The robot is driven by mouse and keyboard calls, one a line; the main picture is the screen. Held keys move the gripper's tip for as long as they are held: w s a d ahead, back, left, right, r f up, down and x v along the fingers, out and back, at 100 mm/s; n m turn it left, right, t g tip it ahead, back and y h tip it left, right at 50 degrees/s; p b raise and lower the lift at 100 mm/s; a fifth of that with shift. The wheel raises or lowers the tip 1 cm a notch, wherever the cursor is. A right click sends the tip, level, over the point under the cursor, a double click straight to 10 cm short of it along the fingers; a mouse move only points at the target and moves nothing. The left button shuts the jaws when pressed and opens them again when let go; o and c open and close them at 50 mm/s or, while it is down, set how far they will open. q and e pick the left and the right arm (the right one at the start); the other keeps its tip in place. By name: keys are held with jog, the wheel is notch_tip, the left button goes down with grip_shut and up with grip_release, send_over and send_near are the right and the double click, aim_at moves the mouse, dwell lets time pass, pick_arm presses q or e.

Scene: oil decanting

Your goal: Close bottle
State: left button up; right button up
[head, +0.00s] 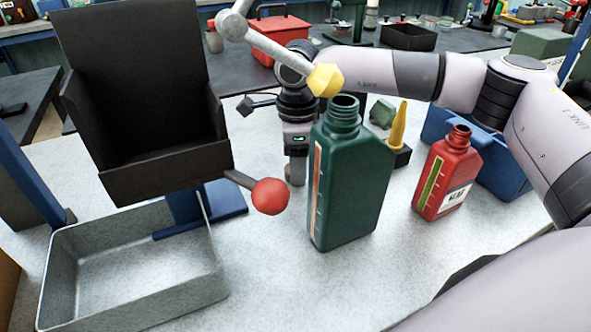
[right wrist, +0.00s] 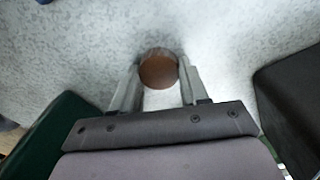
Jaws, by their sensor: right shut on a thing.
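A dark green bottle (head: 345,190) stands upright on the pale table, its threaded neck (head: 343,108) open with no cap on it. A smaller red bottle (head: 447,178) stands upright to its right, its neck also uncapped. My right gripper (head: 296,182) points down just behind and left of the green bottle. In the right wrist view its fingers (right wrist: 157,92) are shut on a round brown cap (right wrist: 158,70), close above or on the table; I cannot tell which. The green bottle also shows at lower left there (right wrist: 48,140). My left gripper is not in view.
A black press-like box (head: 140,90) and an empty metal tray (head: 130,265) stand at left. Levers with a red knob (head: 270,196) and a yellow knob (head: 325,80) reach near the green bottle. A yellow-tipped item (head: 398,128) and blue bin (head: 500,170) stand behind. The front table is clear.

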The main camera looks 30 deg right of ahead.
jog(key=shift+r, duration=0.15)
notch_tip(320, 180, up, 20)
jog(key=p, duration=0.1)
dwell(0.4)
dwell(0.3)
